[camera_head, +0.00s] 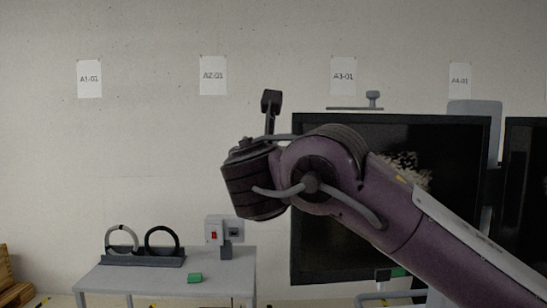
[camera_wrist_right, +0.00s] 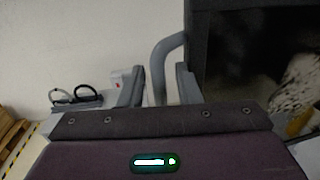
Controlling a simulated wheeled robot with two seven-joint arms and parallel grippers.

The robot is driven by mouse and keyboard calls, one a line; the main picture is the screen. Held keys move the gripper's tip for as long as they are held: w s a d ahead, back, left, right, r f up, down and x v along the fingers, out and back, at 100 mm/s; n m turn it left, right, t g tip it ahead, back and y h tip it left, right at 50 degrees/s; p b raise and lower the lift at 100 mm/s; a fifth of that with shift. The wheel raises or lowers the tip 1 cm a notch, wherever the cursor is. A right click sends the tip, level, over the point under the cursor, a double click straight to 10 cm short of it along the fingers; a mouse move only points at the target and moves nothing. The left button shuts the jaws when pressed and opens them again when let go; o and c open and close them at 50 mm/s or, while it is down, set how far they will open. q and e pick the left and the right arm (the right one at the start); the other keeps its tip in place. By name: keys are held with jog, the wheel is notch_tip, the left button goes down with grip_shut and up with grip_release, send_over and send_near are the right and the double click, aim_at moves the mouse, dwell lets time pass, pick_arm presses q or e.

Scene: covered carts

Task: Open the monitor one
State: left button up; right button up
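I cannot tell which is monitor one. My right gripper (camera_wrist_right: 157,70) has its two grey fingers apart. A bent grey bar (camera_wrist_right: 157,62) shows in the gap between them, with no clear contact; its depth is hard to judge. My left gripper is not in view.
A grey table (camera_head: 120,279) at lower left holds two rings on a stand (camera_head: 143,258), a switch box with a red button (camera_head: 214,231) and a green block (camera_head: 195,278). Wooden pallets (camera_head: 8,280) stand at far left. Wall signs hang behind.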

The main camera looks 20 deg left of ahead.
jog(key=b+v, duration=0.3)
jog(key=v, duration=0.4)
jog(key=shift+s+d, duration=0.15)
jog(key=shift+s, duration=0.2)
